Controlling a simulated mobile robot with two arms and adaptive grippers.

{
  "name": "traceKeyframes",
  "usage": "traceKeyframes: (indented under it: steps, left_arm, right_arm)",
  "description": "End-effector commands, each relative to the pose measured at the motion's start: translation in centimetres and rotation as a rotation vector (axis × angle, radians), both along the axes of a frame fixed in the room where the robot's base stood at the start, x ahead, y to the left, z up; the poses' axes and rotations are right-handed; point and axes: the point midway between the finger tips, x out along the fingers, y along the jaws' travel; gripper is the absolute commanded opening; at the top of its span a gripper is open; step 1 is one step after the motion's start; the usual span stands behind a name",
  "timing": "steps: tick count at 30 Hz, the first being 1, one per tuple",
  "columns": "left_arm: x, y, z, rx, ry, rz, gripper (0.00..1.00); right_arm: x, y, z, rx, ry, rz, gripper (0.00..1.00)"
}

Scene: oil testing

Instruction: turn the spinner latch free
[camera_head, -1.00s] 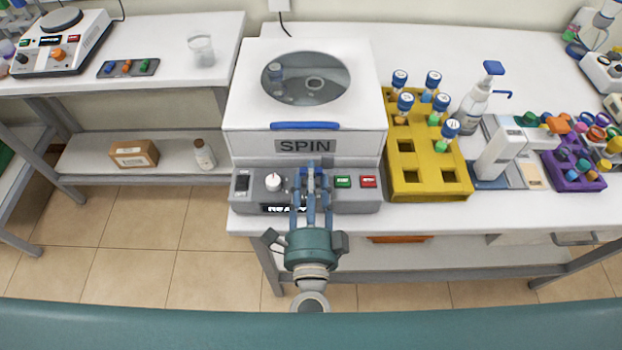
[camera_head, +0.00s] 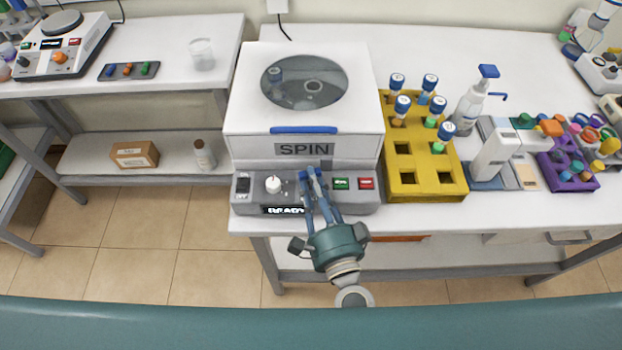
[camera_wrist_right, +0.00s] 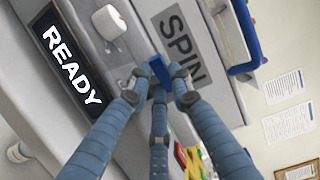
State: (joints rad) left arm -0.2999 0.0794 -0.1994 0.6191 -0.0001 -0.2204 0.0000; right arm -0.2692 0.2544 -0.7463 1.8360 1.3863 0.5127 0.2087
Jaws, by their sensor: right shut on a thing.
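The white spinner (camera_head: 240,110) stands on the bench with its round window lid shut and the word SPIN on its front. Its grey panel shows READY (camera_head: 283,210), a white knob (camera_head: 273,184) and green and red buttons. My right gripper (camera_head: 313,175) is at the panel between the knob and the green button, shut on the latch. In the right wrist view its fingers close round a small blue piece, the latch (camera_wrist_right: 160,70), just below the SPIN label. The fingers hide most of the latch in the head view. My left gripper is not in view.
A yellow rack (camera_head: 424,180) with several capped tubes stands close to the spinner's right side. Beyond it are a pump bottle (camera_head: 470,108) and a purple rack (camera_head: 570,182). A side table (camera_head: 160,60) is at the left.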

Motion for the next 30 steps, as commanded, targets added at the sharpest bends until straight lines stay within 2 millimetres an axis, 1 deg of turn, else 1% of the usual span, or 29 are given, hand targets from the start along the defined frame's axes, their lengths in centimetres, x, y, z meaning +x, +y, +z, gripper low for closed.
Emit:
traceKeyframes:
  steps: [2,5,12,19,24,30]
  left_arm:
    - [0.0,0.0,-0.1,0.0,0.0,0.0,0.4]
    - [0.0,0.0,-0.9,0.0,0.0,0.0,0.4]
    - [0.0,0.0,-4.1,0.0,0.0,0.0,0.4]
    - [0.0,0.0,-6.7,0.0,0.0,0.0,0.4]
    - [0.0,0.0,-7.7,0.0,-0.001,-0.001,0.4]
    - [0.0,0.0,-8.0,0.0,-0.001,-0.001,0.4]
  right_arm:
    - [0.0,-0.4,-0.2,-0.008,-0.002,0.072,0.0]
    - [0.2,-0.5,-0.4,-0.007,-0.002,0.16,0.0]
    - [0.4,-0.9,-0.8,-0.006,-0.003,0.343,0.0]
    - [0.5,-1.0,-0.7,-0.005,-0.001,0.453,0.0]
    - [0.6,-1.1,-0.5,-0.004,0.0,0.497,0.0]
    - [0.6,-1.1,-0.2,-0.001,0.003,0.516,0.0]
